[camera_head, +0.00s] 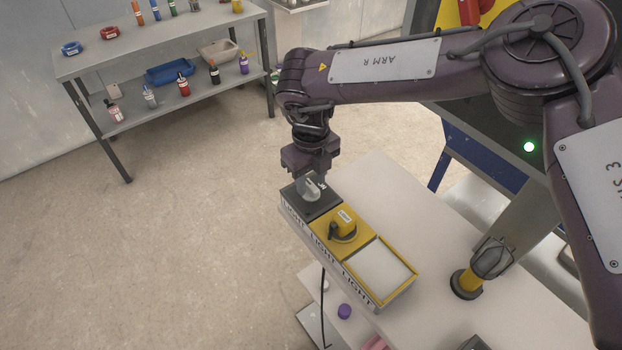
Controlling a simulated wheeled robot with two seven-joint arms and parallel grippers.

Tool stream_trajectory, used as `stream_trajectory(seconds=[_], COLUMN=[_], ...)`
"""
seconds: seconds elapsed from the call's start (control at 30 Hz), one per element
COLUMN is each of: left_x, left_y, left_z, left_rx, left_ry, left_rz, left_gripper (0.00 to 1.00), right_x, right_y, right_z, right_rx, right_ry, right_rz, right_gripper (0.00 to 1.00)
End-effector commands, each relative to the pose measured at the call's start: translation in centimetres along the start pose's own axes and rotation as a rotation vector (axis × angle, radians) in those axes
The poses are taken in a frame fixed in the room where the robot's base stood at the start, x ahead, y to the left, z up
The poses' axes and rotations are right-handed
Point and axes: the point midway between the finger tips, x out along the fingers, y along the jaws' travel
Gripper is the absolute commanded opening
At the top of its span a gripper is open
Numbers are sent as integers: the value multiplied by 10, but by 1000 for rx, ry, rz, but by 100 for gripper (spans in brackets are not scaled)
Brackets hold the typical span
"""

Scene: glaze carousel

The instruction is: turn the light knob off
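A control box with LIGHT lettering along its side (361,287) lies on the pale table. Its far section is black and carries a whitish knob (309,190). Its middle section is yellow with a yellow and black rotary switch (342,228). Its near section is a yellow frame around a white panel (379,268). I cannot tell for sure which of the two is the light knob. My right gripper (314,176) points down just above the black section, close to the whitish knob. Its fingers are too small and partly hidden to show their opening or contact.
A grey and yellow fitting (483,267) stands on the table (450,225) right of the box. A purple cap (344,311) sits lower, beside a hanging black cable. A shelf (165,37) with bottles stands back left. Floor between is clear.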

Motion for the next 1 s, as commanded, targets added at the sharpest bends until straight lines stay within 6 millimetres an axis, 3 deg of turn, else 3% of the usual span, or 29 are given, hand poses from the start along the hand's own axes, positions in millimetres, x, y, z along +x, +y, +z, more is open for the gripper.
stream_trajectory(seconds=[0.43, 1.0], left_x=[16, 16], left_y=[0, 0], left_z=[2, 2], left_rx=[0, 0], left_ry=[-1, -1], left_rz=[0, 0], left_gripper=[70, 70], right_x=[-66, -72], right_y=[-1, 0], right_z=[0, 0], right_rx=[0, 0], right_ry=[-3, -2], right_rz=[-1, 1], right_gripper=[37, 37])
